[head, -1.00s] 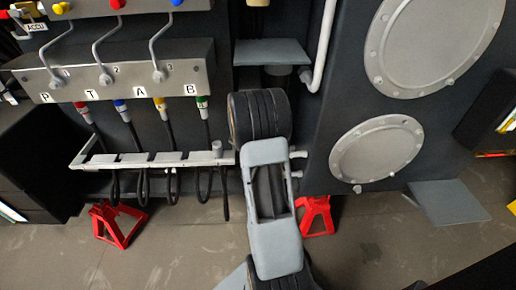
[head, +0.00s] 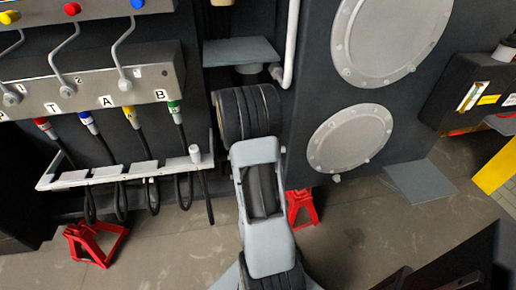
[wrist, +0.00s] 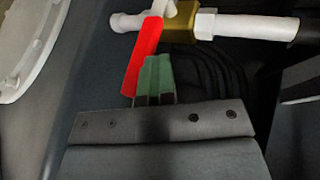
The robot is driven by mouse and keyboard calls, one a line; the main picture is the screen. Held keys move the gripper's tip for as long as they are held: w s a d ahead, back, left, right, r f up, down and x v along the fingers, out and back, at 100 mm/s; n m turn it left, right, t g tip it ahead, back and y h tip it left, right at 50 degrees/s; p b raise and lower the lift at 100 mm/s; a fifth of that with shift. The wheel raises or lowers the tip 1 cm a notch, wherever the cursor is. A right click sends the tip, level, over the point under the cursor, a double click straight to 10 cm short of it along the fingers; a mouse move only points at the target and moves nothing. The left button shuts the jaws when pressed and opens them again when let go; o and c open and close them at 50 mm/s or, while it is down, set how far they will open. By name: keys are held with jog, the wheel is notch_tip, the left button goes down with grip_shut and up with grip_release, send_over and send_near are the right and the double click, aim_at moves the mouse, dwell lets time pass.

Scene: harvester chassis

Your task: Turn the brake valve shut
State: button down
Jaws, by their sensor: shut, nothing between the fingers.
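The brake valve shows in the wrist view as a brass body (wrist: 196,24) on a white pipe with white nuts. Its red lever (wrist: 143,58) hangs down in the picture, slanted and roughly crosswise to the pipe. My gripper (wrist: 156,68) has green fingertips, shut and empty, just right of the lever and below the brass body. I cannot tell whether the fingertips touch the lever. In the head view my arm hides the gripper, and I cannot make out the valve there.
A manifold panel (head: 90,88) with levers and hoses stands at left, above a pale rail (head: 125,170). Round cover plates (head: 350,137) are at right. Red stands (head: 302,206) are on the floor. A white pipe (head: 291,45) runs down beside a grey shelf (head: 240,51).

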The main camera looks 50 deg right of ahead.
jog(key=shift+s+d+r+y, duration=0.15)
jog(key=shift+s+d+y, duration=0.15)
jog(key=shift+y, duration=0.1)
jog(key=shift+w, duration=0.1)
jog(key=w+a+r, duration=0.1)
jog(key=a+r, duration=0.7)
jog(key=a, duration=0.1)
jog(key=shift+w+r+b, duration=0.15)
jog(key=shift+w+b, duration=0.2)
jog(key=shift+b, duration=0.05)
